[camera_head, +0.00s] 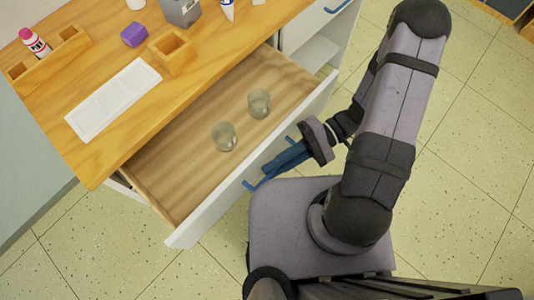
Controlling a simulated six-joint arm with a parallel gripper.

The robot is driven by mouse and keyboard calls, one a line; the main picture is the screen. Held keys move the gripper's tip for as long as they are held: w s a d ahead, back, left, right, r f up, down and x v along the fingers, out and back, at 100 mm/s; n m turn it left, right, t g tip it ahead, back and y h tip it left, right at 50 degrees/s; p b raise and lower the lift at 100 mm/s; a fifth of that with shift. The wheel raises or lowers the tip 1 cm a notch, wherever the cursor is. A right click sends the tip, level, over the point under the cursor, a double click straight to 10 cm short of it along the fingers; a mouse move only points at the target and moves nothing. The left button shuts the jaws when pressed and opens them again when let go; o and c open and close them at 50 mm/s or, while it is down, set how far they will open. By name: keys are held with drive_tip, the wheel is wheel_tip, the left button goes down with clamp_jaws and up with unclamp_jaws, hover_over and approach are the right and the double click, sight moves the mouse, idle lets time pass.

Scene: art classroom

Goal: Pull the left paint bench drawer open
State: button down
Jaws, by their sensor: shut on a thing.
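The left paint bench drawer (176,160) stands well out from the wooden bench (104,138), with its wooden inside and white front (215,218) showing. Two clear glass jars (224,136) stand inside it, apart from each other. A blue bar handle (251,186) runs along the drawer's front. My gripper (270,168) is at the middle of this handle, outside the drawer, and is shut on it. The fingers cover the middle part of the handle; both ends show.
Another white drawer front with a blue handle (337,7) is closed at the upper right. A white tray (113,99), a purple block (134,35), a wooden holder (173,55) and a paint bottle (35,43) are on the bench top. Tiled floor (470,140) is clear at right.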

drive_tip(key=shift+d, duration=0.1)
drive_tip(key=c, duration=2.1)
unclamp_jaws()
drive_tip(key=shift+v, duration=3.7)
drive_tip(key=shift+s, duration=0.1)
